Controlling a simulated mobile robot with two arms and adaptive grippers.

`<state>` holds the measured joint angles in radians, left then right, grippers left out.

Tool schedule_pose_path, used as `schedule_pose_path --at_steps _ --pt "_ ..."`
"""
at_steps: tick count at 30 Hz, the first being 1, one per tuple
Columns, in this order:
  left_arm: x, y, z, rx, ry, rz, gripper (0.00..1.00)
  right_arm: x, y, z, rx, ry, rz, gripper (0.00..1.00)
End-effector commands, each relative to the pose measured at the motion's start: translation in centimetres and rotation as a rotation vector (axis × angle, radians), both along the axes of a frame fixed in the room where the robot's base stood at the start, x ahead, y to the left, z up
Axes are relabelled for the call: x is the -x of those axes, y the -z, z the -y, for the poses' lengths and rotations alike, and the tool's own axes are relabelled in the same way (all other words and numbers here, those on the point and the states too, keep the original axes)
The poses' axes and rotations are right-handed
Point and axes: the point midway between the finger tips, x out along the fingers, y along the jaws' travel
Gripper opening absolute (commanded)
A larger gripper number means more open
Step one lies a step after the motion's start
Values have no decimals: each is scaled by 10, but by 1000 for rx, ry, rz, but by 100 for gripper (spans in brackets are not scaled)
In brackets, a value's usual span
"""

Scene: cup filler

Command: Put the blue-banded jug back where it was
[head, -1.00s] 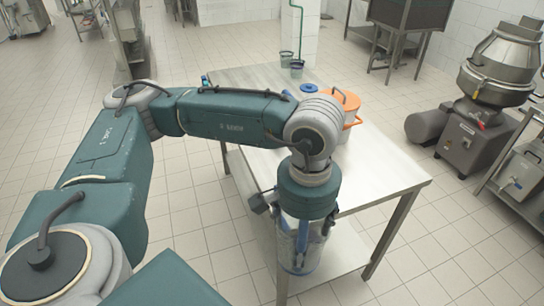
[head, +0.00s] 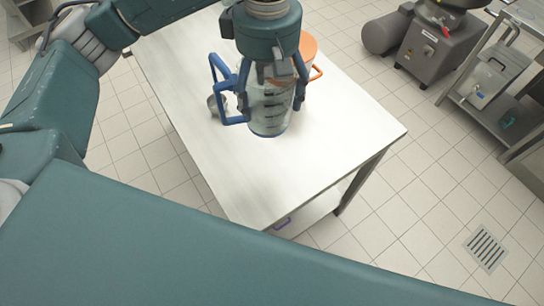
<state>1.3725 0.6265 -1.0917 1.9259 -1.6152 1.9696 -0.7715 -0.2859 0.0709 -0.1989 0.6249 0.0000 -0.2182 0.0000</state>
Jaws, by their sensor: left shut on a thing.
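A clear jug (head: 269,118) with dark measuring marks and a blue handle (head: 222,88) is upright over the steel table (head: 330,150). My left gripper (head: 270,84) points down from above and is shut on the jug. My right gripper is not in view.
A small metal cup (head: 214,104) is left of the jug. The front of the table top is clear. A blue-purple handle (head: 283,223) shows at the lower shelf.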

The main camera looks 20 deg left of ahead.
Motion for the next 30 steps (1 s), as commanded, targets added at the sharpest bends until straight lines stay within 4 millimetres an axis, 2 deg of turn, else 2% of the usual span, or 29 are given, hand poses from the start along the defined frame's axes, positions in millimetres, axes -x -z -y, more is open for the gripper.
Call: schedule_pose_path --at_steps 4,7,10,13,21,24,30 --pt "-5 -8 8 5 -146 -11 21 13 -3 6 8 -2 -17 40" --pt "-5 3 9 6 -177 -18 21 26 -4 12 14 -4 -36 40" --pt "-4 27 9 5 -179 -22 21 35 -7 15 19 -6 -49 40" --pt "-3 53 9 6 -178 -22 21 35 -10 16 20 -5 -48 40" --pt "-3 119 8 3 -179 -19 20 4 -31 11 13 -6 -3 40" --pt "-4 135 8 4 -177 -15 20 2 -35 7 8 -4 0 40" --pt "-4 153 8 5 -176 -14 20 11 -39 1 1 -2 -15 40"
